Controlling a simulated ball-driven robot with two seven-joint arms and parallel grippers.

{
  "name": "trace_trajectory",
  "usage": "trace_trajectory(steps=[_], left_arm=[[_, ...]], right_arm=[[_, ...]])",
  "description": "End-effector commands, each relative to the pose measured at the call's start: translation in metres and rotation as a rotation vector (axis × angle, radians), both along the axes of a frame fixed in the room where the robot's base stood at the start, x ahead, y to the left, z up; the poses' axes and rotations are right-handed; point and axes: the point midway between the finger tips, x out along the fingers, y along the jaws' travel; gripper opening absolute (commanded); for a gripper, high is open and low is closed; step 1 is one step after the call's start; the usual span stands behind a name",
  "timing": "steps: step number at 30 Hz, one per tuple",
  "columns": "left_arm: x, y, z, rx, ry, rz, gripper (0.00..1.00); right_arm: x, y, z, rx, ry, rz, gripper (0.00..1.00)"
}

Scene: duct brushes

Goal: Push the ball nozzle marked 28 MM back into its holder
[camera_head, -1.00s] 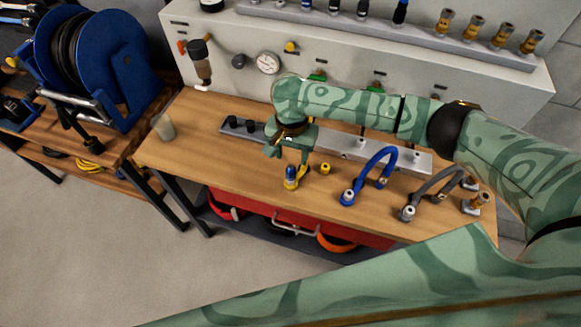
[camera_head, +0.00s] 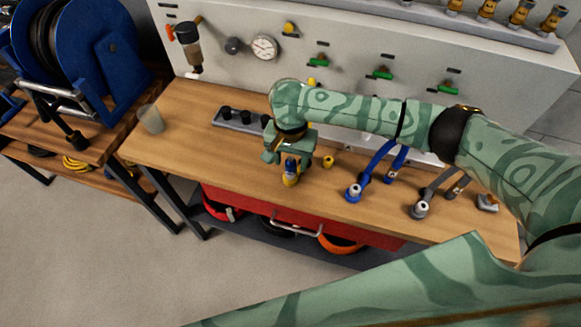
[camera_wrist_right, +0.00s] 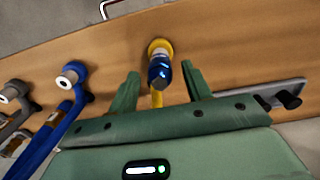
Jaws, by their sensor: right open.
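In the right wrist view the blue-topped piece (camera_wrist_right: 160,68) shows just ahead of and between the fingers. No 28 MM mark is legible on it, and I cannot tell which part is its holder. My right gripper (camera_head: 289,160) is over this piece, partly covering it. In the wrist view its two green fingers (camera_wrist_right: 160,85) are spread wide, with nothing gripped. My left gripper is not in view.
A small yellow fitting (camera_head: 328,161) is close beside the gripper. A grey strip with black knobs (camera_head: 236,122) lies behind left. Bare bench (camera_head: 185,145) is free at left.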

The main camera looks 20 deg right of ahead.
Motion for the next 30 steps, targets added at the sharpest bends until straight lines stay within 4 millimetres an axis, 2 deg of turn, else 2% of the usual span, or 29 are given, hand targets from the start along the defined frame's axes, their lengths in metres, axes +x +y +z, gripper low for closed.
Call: trace_trajectory(steps=[9,30], left_arm=[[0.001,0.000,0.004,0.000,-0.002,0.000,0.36],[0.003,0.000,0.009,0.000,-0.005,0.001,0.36]], right_arm=[[0.000,0.000,-0.020,0.000,-0.001,0.000,0.49],[0.000,0.000,-0.019,0.000,-0.001,0.000,0.49]])
